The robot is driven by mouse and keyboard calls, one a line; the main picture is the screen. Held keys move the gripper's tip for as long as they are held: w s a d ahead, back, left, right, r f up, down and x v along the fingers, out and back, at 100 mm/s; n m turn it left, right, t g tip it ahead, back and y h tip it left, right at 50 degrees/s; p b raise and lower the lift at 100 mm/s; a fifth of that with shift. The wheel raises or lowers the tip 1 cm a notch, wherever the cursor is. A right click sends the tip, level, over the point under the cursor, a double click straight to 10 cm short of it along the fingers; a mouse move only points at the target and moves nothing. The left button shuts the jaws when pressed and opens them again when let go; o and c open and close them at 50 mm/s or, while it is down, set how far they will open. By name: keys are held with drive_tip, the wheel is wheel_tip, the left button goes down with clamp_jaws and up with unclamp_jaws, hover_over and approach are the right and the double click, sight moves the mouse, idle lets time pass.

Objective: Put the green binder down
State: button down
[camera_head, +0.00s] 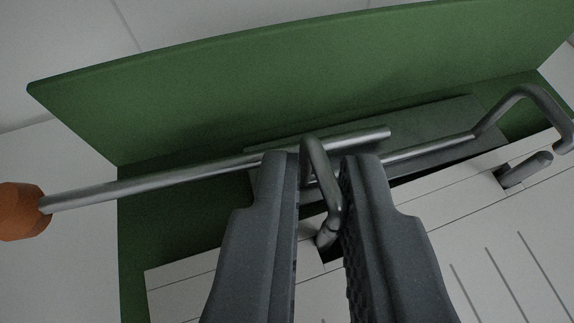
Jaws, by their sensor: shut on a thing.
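The green binder (290,85) fills much of the view and lies open, with one cover raised across the top. Its metal ring mechanism and a grey plate run across the middle. A long metal lever (150,185) ends in an orange knob (20,211) at the left. White paper sheets (480,240) lie in it at the lower right. My gripper (322,162) comes in from the bottom centre and is shut on the binder by a bent metal arch (318,180) between its fingers. The fingers hide part of the mechanism and paper.
Pale tiled surfaces (60,60) show behind the binder at the upper left, and a plain pale area (60,270) shows at the lower left. No other objects are in view. I cannot tell what lies under the binder.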

sight(315, 292)
drive_tip(key=shift+w+f+b, duration=0.15)
drive_tip(key=shift+f+b, duration=0.4)
drive_tip(key=shift+f, duration=1.25)
drive_tip(key=c, duration=1.2)
unclamp_jaws()
drive_tip(key=v, duration=1.1)
drive_tip(key=shift+p, duration=0.35)
drive_tip(key=shift+s+r, duration=0.25)
drive_tip(key=shift+s, duration=0.25)
drive_tip(key=shift+a, duration=0.1)
